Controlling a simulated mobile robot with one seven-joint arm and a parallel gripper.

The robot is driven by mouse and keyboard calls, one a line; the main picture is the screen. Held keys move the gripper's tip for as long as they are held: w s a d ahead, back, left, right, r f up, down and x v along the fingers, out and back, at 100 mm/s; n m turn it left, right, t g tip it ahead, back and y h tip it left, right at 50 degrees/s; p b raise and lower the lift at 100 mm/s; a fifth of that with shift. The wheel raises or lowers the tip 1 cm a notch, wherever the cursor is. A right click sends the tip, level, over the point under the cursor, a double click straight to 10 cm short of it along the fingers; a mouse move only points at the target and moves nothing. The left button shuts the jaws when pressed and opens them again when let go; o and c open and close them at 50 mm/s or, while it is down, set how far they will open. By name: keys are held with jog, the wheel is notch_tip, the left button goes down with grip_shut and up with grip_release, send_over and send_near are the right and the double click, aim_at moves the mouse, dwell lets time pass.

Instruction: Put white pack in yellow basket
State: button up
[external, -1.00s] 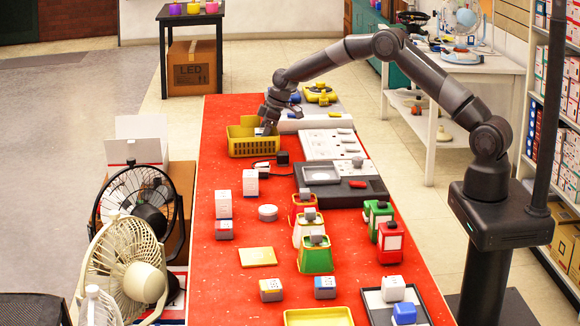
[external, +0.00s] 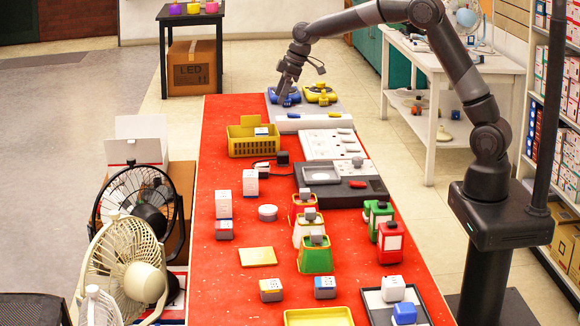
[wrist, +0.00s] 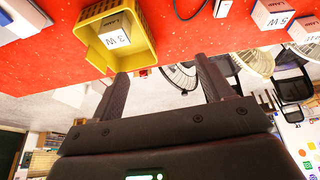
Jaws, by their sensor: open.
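The yellow basket (external: 252,148) stands at the far left part of the red table. A white pack (external: 261,131) lies inside it; in the wrist view the white pack (wrist: 115,38) shows a "3 W" label and rests in the yellow basket (wrist: 138,55). My gripper (external: 282,97) is above and behind the basket, to its right, over the blue scale. In the wrist view my gripper (wrist: 164,75) has its two fingers wide apart with nothing between them.
Blue and yellow scales (external: 320,94) stand at the table's far end. White boxes (external: 250,182) stand nearer. Fans (external: 137,200) stand left of the table.

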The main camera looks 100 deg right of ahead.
jog(key=s+a+r, duration=0.5)
jog(key=s+a, duration=0.2)
jog(key=a, duration=0.4)
jog(key=s+a+r, duration=0.6)
jog(key=s+a, duration=0.2)
jog(key=a, duration=0.3)
jog(key=s+a+f, duration=0.1)
jog(key=s+a, duration=0.2)
jog(key=s, duration=0.4)
jog(key=s+a+f, duration=0.2)
jog(key=s+a, duration=0.2)
jog(key=s, duration=0.3)
jog(key=s+a+f+t, duration=0.1)
jog(key=s+a, duration=0.2)
jog(key=s, duration=0.4)
jog(key=shift+a+f, duration=0.25)
jog(key=shift+a, duration=0.1)
